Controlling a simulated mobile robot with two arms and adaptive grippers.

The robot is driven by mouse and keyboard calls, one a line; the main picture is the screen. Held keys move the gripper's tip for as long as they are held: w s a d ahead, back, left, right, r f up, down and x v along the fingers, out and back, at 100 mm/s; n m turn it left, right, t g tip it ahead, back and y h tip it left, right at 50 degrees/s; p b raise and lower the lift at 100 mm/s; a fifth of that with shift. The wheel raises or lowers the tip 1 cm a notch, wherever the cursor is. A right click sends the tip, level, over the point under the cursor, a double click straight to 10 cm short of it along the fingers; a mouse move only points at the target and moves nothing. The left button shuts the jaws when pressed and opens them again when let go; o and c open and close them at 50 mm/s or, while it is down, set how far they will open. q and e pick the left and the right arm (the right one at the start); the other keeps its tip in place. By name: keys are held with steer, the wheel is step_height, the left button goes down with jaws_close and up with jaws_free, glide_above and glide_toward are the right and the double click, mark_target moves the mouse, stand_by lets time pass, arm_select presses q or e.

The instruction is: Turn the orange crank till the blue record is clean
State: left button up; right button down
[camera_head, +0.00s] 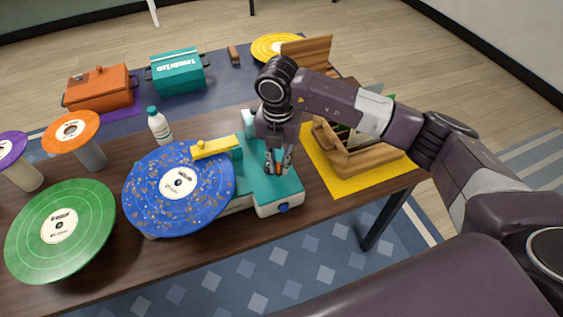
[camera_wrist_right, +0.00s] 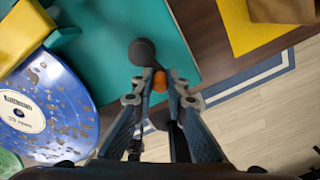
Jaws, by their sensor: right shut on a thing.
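The blue record (camera_head: 160,203) lies on the teal and white machine (camera_head: 280,193), speckled with brown and pale flecks. A yellow arm (camera_head: 216,147) reaches over its edge. In the right wrist view the record (camera_wrist_right: 62,105) shows at the left, still flecked. My right gripper (camera_head: 279,165) is over the teal top, shut on the orange crank knob (camera_wrist_right: 159,82). A dark crank arm (camera_wrist_right: 142,58) runs from the knob to a round dark hub. In the head view the fingers mostly hide the crank. My left gripper is not in view.
A green record (camera_head: 60,255) lies at the front left. Orange (camera_head: 72,132) and purple discs stand on pedestals behind it. A white bottle (camera_head: 158,125) stands behind the blue record. A wooden crate (camera_head: 360,155) sits on a yellow mat (camera_head: 336,187) to the right.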

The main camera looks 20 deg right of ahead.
steer(key=shift+a+r+m, duration=0.1)
steer(key=shift+a+m, duration=0.3)
steer(key=shift+m, duration=0.5)
steer(key=c, duration=1.9)
jaws_free()
step_height(320, 180, up, 12)
